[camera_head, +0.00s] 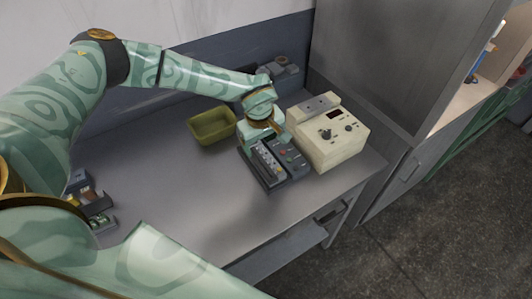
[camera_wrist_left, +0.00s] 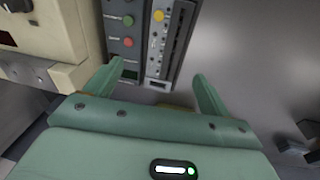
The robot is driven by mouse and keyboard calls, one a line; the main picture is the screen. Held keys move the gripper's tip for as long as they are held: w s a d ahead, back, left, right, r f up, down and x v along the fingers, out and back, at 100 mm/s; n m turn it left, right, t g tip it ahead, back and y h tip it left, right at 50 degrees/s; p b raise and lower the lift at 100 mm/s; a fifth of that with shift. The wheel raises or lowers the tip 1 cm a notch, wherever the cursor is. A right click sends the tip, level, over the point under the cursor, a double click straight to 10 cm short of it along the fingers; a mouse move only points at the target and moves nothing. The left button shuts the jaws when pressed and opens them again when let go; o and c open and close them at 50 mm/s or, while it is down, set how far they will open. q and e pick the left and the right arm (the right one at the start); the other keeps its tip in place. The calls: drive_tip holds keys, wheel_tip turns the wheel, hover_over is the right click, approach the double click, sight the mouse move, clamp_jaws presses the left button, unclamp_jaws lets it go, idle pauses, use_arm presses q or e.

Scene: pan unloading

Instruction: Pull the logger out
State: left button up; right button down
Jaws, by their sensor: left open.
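Two dark grey modules lie side by side on the bench in the head view. One has a pale strip along its face (camera_head: 267,165); the other has a red button (camera_head: 291,159). I cannot tell by any label which is the logger. The strip module shows in the left wrist view with a yellow knob (camera_wrist_left: 172,42), beside the module with green and red buttons (camera_wrist_left: 127,30). My right gripper is out of view.
A cream control box (camera_head: 331,138) stands close on the right of the modules. An olive bin (camera_head: 212,126) is to the left. Small items (camera_head: 90,203) lie at the bench's left. Bare bench (camera_head: 185,190) lies left and in front, with a drawer (camera_head: 290,250) below.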

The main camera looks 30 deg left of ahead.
use_arm(q)
hover_over(263, 158)
drive_tip(key=s, duration=0.1)
wheel_tip(263, 158, down, 5)
drive_tip(key=shift+s+r, duration=0.1)
drive_tip(key=shift+r, duration=0.05)
wheel_tip(263, 158, down, 3)
drive_tip(key=shift+r+b, duration=0.2)
drive_tip(key=shift+b, duration=0.25)
drive_tip(key=shift+w+d+f, duration=0.1)
drive_tip(key=shift+w+f, duration=0.15)
drive_tip(key=shift+f, duration=0.35)
drive_tip(key=shift+w+f, duration=0.1)
drive_tip(key=shift+f, duration=0.05)
drive_tip(key=c, duration=1.1)
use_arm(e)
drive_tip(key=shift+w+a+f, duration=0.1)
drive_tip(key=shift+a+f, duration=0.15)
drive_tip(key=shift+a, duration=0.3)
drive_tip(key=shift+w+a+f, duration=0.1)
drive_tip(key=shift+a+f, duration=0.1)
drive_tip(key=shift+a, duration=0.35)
